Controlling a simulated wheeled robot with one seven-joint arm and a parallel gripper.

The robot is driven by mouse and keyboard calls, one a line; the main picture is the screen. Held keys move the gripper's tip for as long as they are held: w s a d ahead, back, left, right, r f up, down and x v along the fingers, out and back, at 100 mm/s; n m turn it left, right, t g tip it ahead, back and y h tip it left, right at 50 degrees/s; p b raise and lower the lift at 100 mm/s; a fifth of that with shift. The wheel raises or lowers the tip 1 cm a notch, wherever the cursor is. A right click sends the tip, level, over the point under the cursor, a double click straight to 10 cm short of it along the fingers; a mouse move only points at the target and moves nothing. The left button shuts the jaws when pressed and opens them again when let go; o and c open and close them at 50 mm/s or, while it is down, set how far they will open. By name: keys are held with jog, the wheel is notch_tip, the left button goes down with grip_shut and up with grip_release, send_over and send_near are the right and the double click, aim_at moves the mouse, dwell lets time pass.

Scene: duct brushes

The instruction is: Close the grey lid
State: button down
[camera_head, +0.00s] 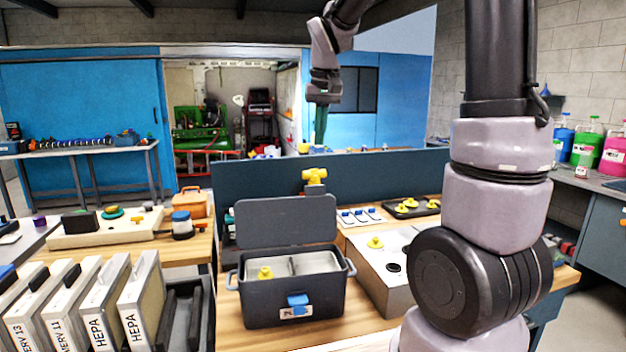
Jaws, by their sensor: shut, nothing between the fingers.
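The grey lid (286,222) stands raised, roughly upright, along the back edge of a dark grey box (250,301) on the wooden bench. The box is open at the top and shows light panels inside. A yellow knob (265,273) sits in its left part, and a blue latch (297,299) with a label is on its front. My gripper (320,135) hangs pointing down, high behind and above the lid, and is clear of it. Its fingers look narrow and together, with nothing seen in them.
A grey panel (240,174) stands behind the bench, with a yellow valve-like part (314,176) near the lid. A light box with a yellow knob (375,243) stands close right. HEPA filters (141,305) stand at left. My arm hides part of the right side.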

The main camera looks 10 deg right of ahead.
jog(key=w+a+x, duration=0.1)
jog(key=w+x, duration=0.1)
jog(key=x, duration=1.2)
jog(key=shift+g, duration=0.3)
jog(key=shift+s+d+r, duration=0.1)
jog(key=shift+s+r, duration=0.25)
jog(key=shift+s, duration=0.3)
jog(key=shift+s+a+r, duration=0.1)
jog(key=shift+s+r, duration=0.2)
jog(key=shift+s, duration=0.35)
jog(key=shift+s+d+r, duration=0.1)
jog(key=shift+s+r, duration=0.25)
jog(key=shift+s, duration=0.3)
